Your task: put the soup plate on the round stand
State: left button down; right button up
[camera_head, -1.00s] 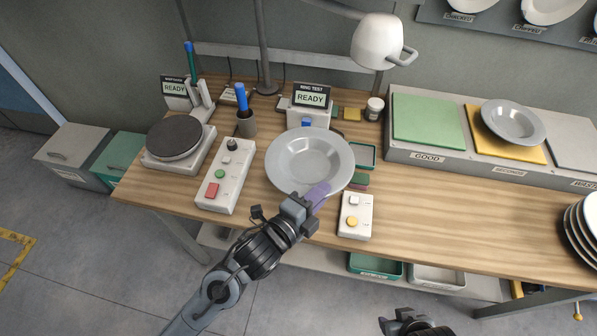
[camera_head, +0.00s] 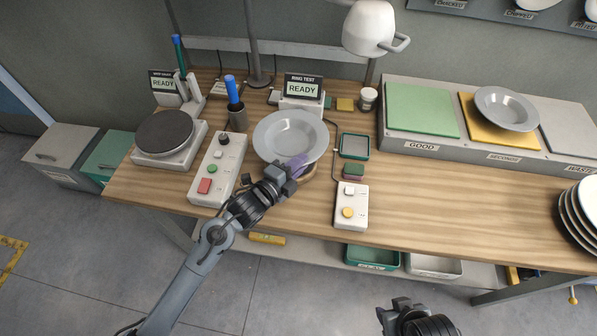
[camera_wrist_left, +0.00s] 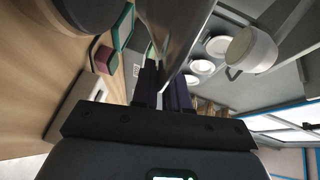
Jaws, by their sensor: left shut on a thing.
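The grey soup plate (camera_head: 290,133) is held face up at the back middle of the bench. My left gripper (camera_head: 294,167) is shut on its near right rim. In the left wrist view, the plate (camera_wrist_left: 175,25) rises between the fingers (camera_wrist_left: 163,88).
A dark round disc on a white base (camera_head: 166,134) stands left. A white button box (camera_head: 218,168), pen cup (camera_head: 237,118), ring test sign (camera_head: 303,87), green tray (camera_head: 354,146) and second button box (camera_head: 351,205) surround the plate. Another grey plate (camera_head: 507,108) rests on the yellow pad.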

pick_arm(q)
jog(key=shift+f, duration=1.75)
jog(key=c, duration=1.6)
grip_release()
jog(key=shift+f+b, duration=0.25)
jog(key=shift+b, duration=0.05)
jog(key=o, duration=0.5)
jog(key=shift+c, duration=0.2)
